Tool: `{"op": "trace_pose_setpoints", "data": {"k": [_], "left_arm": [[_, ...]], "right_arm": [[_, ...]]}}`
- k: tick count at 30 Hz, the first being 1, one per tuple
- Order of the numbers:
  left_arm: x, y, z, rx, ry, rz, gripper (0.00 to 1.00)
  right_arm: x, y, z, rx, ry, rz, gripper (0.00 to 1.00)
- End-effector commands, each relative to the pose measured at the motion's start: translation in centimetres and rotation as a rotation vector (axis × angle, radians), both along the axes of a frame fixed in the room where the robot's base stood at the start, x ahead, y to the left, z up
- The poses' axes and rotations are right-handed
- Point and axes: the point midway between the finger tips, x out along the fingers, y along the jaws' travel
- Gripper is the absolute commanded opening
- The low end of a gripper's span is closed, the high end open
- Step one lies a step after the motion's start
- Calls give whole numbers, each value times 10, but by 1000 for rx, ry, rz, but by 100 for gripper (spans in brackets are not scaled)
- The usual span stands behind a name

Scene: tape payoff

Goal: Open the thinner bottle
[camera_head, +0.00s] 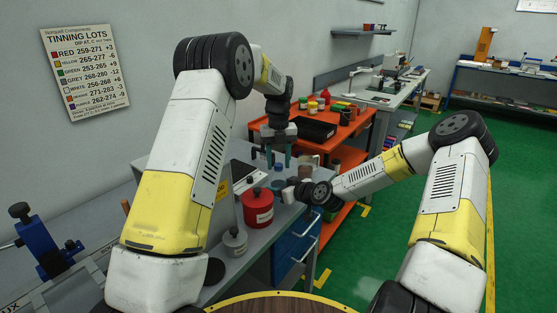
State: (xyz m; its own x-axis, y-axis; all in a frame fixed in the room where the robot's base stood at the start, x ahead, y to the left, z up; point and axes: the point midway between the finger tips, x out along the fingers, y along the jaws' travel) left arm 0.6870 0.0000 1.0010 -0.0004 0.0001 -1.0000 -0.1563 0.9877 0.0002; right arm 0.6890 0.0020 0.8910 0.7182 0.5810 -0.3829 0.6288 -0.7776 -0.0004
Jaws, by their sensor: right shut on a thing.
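My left gripper (279,157) points straight down above the grey bench. Its two teal fingers are apart, with nothing visible between them. Just below them is a small bottle (278,184) with a cap (278,167); it looks upright, but its label is too small to read. My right gripper (286,192) reaches in from the right, low over the bench, and is shut on the bottle's body. Its fingers are small and partly hidden by its wrist. The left fingers look apart from the cap.
A red can (258,209) with a dark cap and a grey-white container (235,242) stand nearer on the bench. A blue drawer unit (294,243) is below. An orange cart (345,135) with jars and a black tray stands behind. Green floor is clear at right.

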Motion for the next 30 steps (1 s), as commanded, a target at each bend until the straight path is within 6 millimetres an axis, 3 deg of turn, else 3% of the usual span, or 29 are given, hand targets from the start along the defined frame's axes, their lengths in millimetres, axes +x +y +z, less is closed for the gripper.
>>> {"op": "trace_pose_setpoints", "data": {"k": [1, 6, 14, 20, 30], "left_arm": [[0, 0, 0, 0, 0, 0, 35], [0, 0, 0, 0, 0, 0, 2], [0, 0, 1, 0, 0, 35, 0], [0, 0, 1, 0, 0, 371, 0], [0, -1, 1, 1, -1, 1150, 0]], "right_arm": [[0, 0, 0, 1, -1, 0, 0], [0, 0, 0, 1, -1, 0, 0], [0, 0, 0, 1, -1, 0, 0], [0, 0, 0, 1, -1, 0, 0], [0, 0, 0, 1, -1, 0, 0]]}}
